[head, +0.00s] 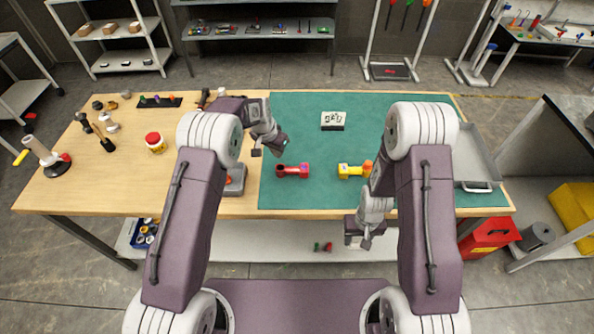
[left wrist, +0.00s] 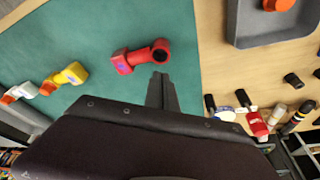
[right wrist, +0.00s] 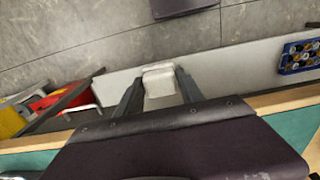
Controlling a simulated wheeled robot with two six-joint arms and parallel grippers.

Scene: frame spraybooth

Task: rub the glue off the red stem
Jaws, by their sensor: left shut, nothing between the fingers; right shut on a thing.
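The red stem (head: 292,171) lies on the green mat, near its left front part. In the left wrist view the red stem (left wrist: 142,57) shows a dark open end and a bluish mark; I cannot tell whether glue is on it. My left gripper (head: 283,143) is shut and empty, behind and slightly left of the red stem in the head view. Its fingertips (left wrist: 160,78) appear close to the stem's open end, apart from it. My right gripper (head: 366,242) is off the table's front edge, shut on a white block-like thing (right wrist: 158,82).
A yellow stem (head: 352,170) with an orange end lies right of the red one. A grey tray (head: 477,185) is at the right, a small grey bin (head: 236,184) at the left. The mat between card and stems is clear.

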